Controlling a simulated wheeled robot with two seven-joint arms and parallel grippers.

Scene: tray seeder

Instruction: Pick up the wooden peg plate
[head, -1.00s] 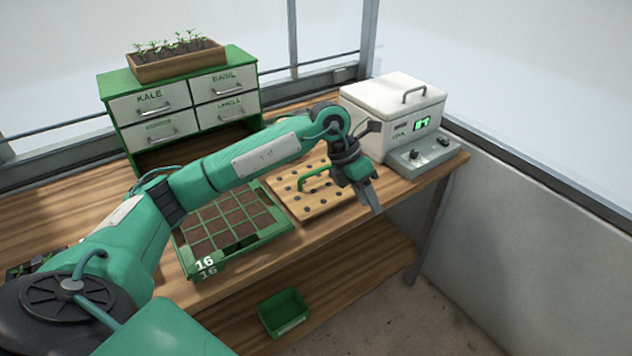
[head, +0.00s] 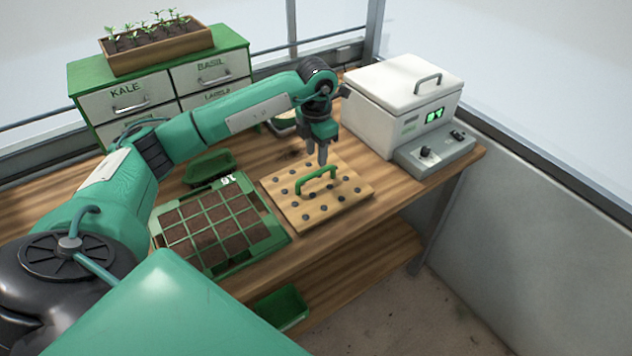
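The wooden peg plate (head: 350,208) lies flat on the bench, right of the seed tray. It has rows of dark holes or pegs and a green arched handle (head: 316,177) standing up from its middle. My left gripper (head: 322,158) points down just above and behind the handle, apart from the plate as far as I can see. Its fingers are small and seen nearly edge-on, so I cannot tell whether they are open or shut. Nothing hangs from it. My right gripper is not in view.
The green seed tray (head: 274,240) with soil cells lies left of the plate. A white box with a display (head: 388,125) stands at the right. A drawer cabinet (head: 88,75) with a planter (head: 119,67) stands at the back left. A green bin (head: 284,309) is below the bench.

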